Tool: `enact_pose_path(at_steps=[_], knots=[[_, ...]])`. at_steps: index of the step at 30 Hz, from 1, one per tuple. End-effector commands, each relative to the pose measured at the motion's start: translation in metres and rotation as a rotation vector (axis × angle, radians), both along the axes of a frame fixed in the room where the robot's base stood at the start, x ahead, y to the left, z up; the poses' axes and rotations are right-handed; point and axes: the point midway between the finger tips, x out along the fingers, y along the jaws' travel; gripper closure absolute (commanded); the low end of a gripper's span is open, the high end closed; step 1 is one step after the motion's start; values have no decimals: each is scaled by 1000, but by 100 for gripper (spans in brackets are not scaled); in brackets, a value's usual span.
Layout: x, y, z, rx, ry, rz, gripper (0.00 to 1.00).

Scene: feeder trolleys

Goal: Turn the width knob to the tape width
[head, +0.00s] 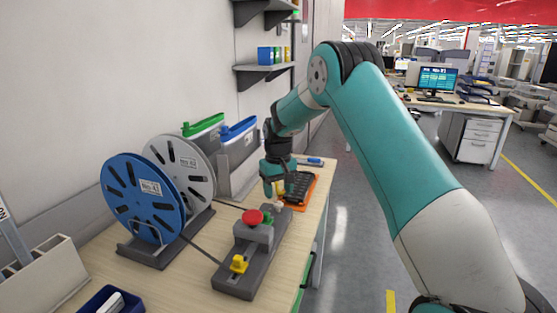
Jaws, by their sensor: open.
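A long grey feeder unit (236,280) lies on the wooden table. It carries a red mushroom button (253,217), a small green button beside it and a yellow knob (238,263) at its near end. My gripper (277,191) points down over the far end of the unit, and its jaws are open. A small yellow part shows by the fingers; I cannot tell whether they touch it, or whether it or the near yellow knob is the width knob. A blue tape reel (138,171) and a grey reel (160,150) stand on a dark rack at the left. No width marking is readable.
An orange-edged dark tray (314,181) lies behind the gripper. Bins with green and blue lids (240,150) stand by the wall. A dark blue box (95,304) sits at the near left. Bare tabletop (185,283) lies left of the feeder unit.

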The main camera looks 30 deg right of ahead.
Motion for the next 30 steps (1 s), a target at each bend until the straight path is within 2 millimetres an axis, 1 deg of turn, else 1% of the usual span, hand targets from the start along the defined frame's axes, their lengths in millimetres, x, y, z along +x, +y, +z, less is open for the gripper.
enact_pose_path(at_steps=[1,3,9,12,15,18,21,30], knots=[[1,0,13,-1,-7,0,43],[1,0,32,-1,-6,0,43],[1,0,82,0,-3,1,43],[1,0,102,0,-2,1,43],[1,0,117,0,0,1,43],[1,0,126,1,1,1,43],[1,1,131,1,3,1,43],[1,1,131,1,3,1,43]])
